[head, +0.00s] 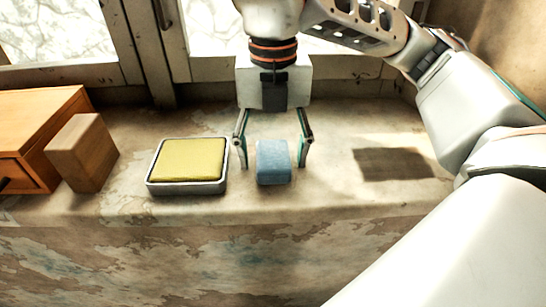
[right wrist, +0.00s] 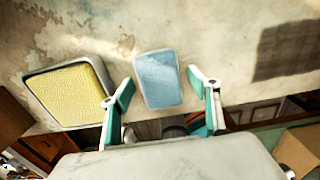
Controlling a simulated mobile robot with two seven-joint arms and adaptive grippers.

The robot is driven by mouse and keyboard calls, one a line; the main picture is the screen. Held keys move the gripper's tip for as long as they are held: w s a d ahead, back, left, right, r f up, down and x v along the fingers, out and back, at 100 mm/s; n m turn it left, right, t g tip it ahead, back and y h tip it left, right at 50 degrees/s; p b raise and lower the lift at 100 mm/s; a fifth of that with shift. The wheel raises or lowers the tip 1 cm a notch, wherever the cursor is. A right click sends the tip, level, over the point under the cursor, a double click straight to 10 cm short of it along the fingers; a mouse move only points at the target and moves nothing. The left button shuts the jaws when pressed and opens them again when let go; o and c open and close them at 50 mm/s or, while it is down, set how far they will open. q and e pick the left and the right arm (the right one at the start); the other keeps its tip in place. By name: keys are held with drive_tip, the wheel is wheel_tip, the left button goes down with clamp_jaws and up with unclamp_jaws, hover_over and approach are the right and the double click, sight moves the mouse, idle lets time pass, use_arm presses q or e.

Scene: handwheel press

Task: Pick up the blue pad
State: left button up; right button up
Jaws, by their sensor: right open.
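The blue pad (head: 273,163) lies on the worn stone ledge (head: 330,200), right of the yellow pad in its grey tray. My right gripper (head: 274,163) is open, pointing down, with one finger on each side of the blue pad. In the head view there is a gap between each finger and the pad. In the right wrist view the blue pad (right wrist: 158,79) shows between and just beyond the open fingers (right wrist: 164,92). My left gripper is not in view.
The yellow pad (head: 191,160) sits in a grey tray (head: 186,188) close to the left finger. A wooden block (head: 82,153) and an orange-brown wooden box (head: 37,117) stand farther left. The ledge right of the gripper is clear, with a dark shadow on it.

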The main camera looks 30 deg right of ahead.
sight(273, 154)
drive_tip(key=shift+f, duration=0.1)
drive_tip(key=c, duration=1.2)
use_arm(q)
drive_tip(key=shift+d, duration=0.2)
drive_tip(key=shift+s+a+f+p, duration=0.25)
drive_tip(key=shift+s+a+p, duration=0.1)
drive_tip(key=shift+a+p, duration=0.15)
use_arm(e)
wheel_tip(273, 154, up, 20)
drive_tip(key=shift+r, duration=0.1)
